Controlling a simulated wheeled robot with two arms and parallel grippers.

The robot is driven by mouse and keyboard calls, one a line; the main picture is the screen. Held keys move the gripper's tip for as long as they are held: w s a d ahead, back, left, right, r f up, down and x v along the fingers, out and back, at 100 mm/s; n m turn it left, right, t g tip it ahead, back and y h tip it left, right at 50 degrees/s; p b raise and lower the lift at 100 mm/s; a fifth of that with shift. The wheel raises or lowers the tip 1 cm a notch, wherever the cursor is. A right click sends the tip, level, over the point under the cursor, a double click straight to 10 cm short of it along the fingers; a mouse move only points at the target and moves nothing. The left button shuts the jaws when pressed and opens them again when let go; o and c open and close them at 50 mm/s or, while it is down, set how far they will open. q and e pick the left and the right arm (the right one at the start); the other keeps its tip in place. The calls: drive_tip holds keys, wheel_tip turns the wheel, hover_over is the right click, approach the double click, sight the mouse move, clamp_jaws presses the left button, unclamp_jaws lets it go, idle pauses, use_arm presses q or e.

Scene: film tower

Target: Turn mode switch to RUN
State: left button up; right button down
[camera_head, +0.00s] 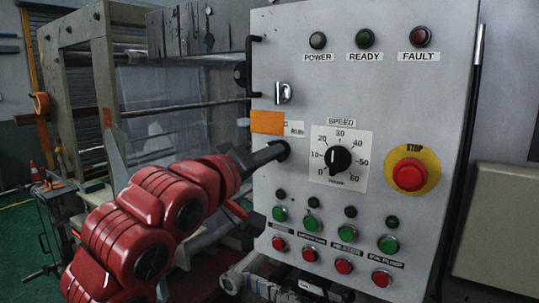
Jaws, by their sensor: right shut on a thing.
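The grey control panel (350,100) fills the middle of the head view. The mode switch (284,150) appears to be the dark round knob at the panel's left side. My right gripper (270,154), at the end of a red arm, is shut on it and covers most of it. My left gripper is not in view.
A speed dial (339,159) and a red stop button (409,174) lie right of the gripper. Green buttons (347,233) and red buttons (343,266) sit below. A keyed latch (284,92) and an orange tag (267,122) are just above.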

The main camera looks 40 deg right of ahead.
drive_tip(key=shift+m+b, duration=2.35)
drive_tip(key=shift+m, duration=6.55)
drive_tip(key=c, duration=0.9)
unclamp_jaws()
